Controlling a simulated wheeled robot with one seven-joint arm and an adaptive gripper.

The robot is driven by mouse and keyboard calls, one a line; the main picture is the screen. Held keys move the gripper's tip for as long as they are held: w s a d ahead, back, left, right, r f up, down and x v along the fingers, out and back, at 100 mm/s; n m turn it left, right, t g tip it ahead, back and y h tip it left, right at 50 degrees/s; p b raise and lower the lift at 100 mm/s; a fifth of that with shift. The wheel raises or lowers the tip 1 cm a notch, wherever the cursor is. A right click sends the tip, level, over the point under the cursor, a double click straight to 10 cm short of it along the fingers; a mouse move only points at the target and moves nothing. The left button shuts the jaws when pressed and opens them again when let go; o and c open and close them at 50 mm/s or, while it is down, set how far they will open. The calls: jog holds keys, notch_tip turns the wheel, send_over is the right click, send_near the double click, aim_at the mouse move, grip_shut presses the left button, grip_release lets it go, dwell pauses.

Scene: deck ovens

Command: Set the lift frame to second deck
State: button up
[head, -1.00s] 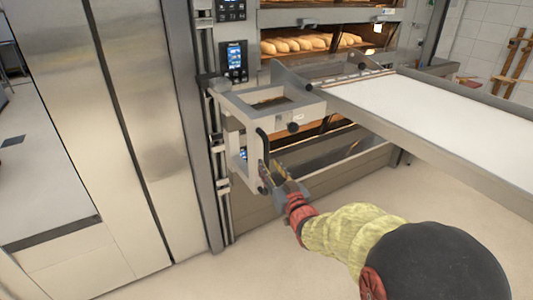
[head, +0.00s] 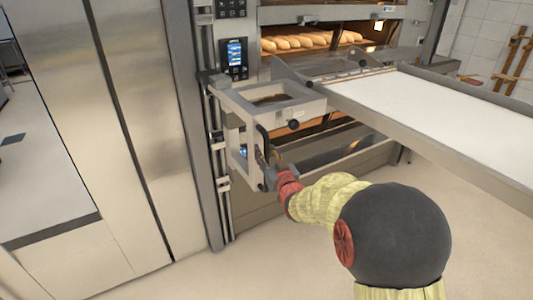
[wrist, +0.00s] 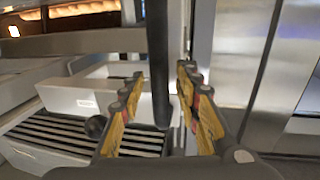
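The lift frame (head: 235,103) is a light grey metal frame on the rail at the left side of the oven. It carries a black upright handle bar (head: 262,140) and a black knob (head: 294,124). My gripper (head: 266,160) is at the lower part of the handle. In the wrist view, the bar (wrist: 158,50) stands between my two yellow-padded fingers (wrist: 160,110), with clear gaps on both sides. The gripper is open. The loader with a white belt (head: 430,110) extends right from the frame, its oven-side end a little below the deck with loaves.
Loaves (head: 300,42) sit in a lit oven deck (head: 340,38). A lower deck opening shows beneath the loader. A control panel (head: 235,58) is beside the rail (head: 215,150). Steel cabinet doors (head: 130,120) stand at left. The floor (head: 180,275) in front is clear.

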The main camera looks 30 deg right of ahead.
jog(key=shift+c, duration=0.7)
grip_shut()
